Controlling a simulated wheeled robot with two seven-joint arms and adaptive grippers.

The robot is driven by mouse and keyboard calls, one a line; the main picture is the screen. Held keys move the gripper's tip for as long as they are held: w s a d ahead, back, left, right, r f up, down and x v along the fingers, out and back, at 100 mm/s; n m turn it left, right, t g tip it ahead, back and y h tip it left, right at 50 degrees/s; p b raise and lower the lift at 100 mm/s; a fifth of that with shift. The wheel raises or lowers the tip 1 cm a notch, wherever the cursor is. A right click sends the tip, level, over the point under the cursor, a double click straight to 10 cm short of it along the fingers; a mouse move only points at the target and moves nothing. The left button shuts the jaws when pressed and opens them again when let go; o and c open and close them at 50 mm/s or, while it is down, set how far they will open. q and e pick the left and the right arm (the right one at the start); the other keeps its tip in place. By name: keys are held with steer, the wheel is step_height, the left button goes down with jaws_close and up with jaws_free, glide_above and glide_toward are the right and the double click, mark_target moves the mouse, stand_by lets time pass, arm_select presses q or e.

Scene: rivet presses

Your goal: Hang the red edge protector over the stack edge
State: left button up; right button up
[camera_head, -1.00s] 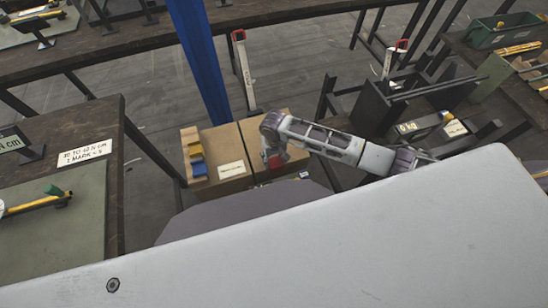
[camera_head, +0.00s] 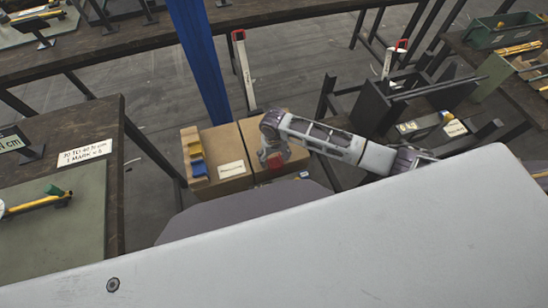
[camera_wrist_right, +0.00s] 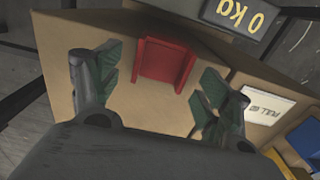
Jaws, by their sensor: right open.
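The red edge protector (camera_wrist_right: 165,62) sits at the brown carton stack (camera_wrist_right: 130,105), close to the carton's edge in the wrist view. My right gripper (camera_head: 272,156) is above the stack (camera_head: 228,143). In the wrist view its two fingers (camera_wrist_right: 157,85) are spread apart, one on each side of the red protector, with gaps between. My left gripper is not in view.
A scale display (camera_wrist_right: 241,14) is beyond the carton in the wrist view. Dark benches stand left and right.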

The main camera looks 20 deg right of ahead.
step_height(320, 180, up, 11)
stand_by(0.6)
steer(key=shift+f, duration=0.1)
stand_by(0.9)
